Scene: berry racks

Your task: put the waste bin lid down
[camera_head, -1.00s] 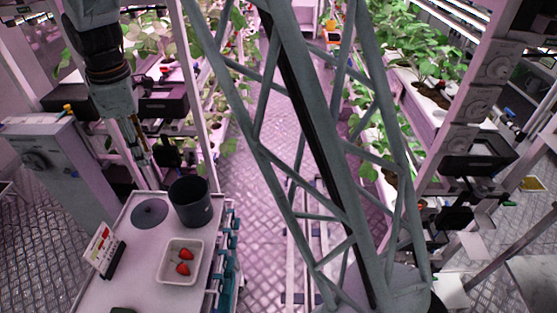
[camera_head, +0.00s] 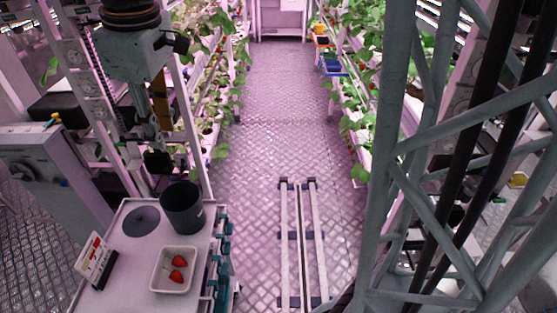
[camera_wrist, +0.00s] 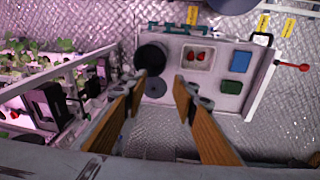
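The waste bin lid, a flat dark grey disc (camera_head: 142,221), lies on the white cart top, left of the waste bin. It also shows in the wrist view (camera_wrist: 155,88), between and beyond my fingertips. The waste bin is a black, open-topped cylinder (camera_head: 182,212) standing upright beside the lid; it shows in the wrist view (camera_wrist: 150,57). My gripper (camera_wrist: 160,79) is open and empty, its two wood-coloured fingers spread above the cart. In the head view my arm hangs at upper left, and its fingertips are hard to make out.
The cart top (camera_head: 128,275) also bears a white tray (camera_head: 160,285) with red strawberries and a sign stand (camera_head: 96,262). The wrist view shows a blue item (camera_wrist: 240,61) and a green item (camera_wrist: 231,87) there.

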